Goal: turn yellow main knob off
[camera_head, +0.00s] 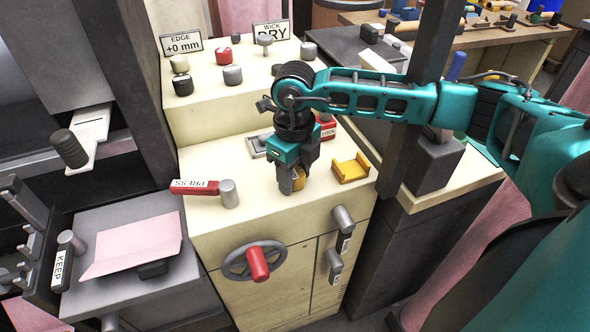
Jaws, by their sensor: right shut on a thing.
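The yellow knob (299,181) sits on the cream top of the control cabinet (240,190), near its front edge. My right gripper (291,186) points down over it and is shut on it, hiding much of the knob. Which way the knob's mark points cannot be made out. My left gripper is not in view.
A yellow bracket (350,169) stands just right of the gripper. A red LOCK part (327,128) is behind it. A red PRESS lever (196,187) lies to the left. A red-handled wheel (257,263) is on the cabinet front. Several knobs stand on the raised rear step.

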